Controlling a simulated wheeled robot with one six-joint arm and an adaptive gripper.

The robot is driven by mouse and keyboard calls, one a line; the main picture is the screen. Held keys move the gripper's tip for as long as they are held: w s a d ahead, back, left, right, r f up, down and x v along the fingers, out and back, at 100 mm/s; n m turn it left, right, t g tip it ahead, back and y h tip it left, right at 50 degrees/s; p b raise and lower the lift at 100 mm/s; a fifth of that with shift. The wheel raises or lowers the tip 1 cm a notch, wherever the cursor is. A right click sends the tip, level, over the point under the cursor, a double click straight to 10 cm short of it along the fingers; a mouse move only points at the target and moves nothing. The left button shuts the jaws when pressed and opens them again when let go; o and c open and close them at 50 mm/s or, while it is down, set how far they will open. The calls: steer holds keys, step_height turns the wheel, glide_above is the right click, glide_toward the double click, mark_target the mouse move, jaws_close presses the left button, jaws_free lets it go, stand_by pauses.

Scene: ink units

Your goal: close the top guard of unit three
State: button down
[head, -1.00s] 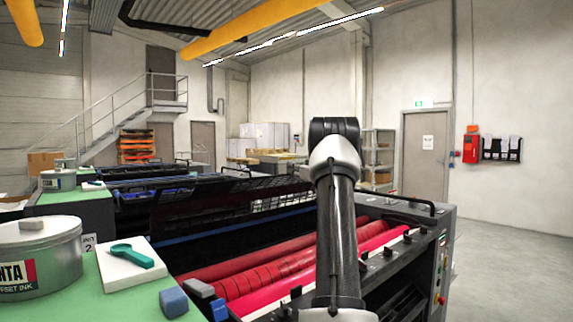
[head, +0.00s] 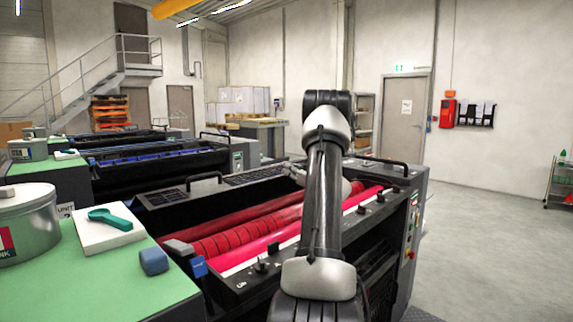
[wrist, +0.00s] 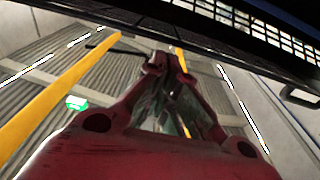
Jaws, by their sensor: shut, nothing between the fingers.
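The nearest press unit (head: 258,262) has red and magenta rollers exposed; its own number is not readable. Its top guard (head: 215,187), a dark panel with mesh windows and a bar handle, sits low behind the rollers, and they stay uncovered. In the wrist view, the guard's mesh edge (wrist: 215,18) crosses the top right. My gripper (wrist: 165,60) is shut and empty, pointing towards the ceiling beams, below and left of that edge and apparently apart from it.
A green-topped surface (head: 110,268) at left holds an ink tin (head: 35,228), a white pad with a teal tool (head: 110,222) and a blue block (head: 154,261). Other units (head: 160,160) stand behind. Open floor (head: 490,220) lies at right.

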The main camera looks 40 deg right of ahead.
steer(key=shift+f, duration=0.15)
stand_by(0.3)
steer(key=s+f, duration=0.1)
steer(key=s, duration=0.6)
steer(key=shift+s, duration=0.25)
steer(key=w+a+r+g+h, duration=0.3)
steer(key=w+a+r, duration=0.3)
steer(key=a+r, duration=0.1)
steer(key=s+a+r+m+g+h, duration=0.1)
steer(key=s+a+r+g, duration=0.1)
steer(key=a, duration=0.4)
steer(key=s+a+r+g+h, duration=0.1)
steer(key=s+a+r+g, duration=0.1)
steer(key=a, duration=0.3)
steer(key=s+a+f+g+y, duration=0.2)
steer(key=s+a+f+g, duration=0.2)
steer(key=s+a, duration=0.8)
steer(key=s+a+f+n+g+y, duration=0.1)
steer(key=s+a+f+g+y, duration=0.2)
steer(key=s+a, duration=1)
steer(key=s+f+g, duration=0.1)
steer(key=s, duration=0.3)
steer(key=shift+a+f, duration=0.15)
steer(key=shift+f, duration=0.15)
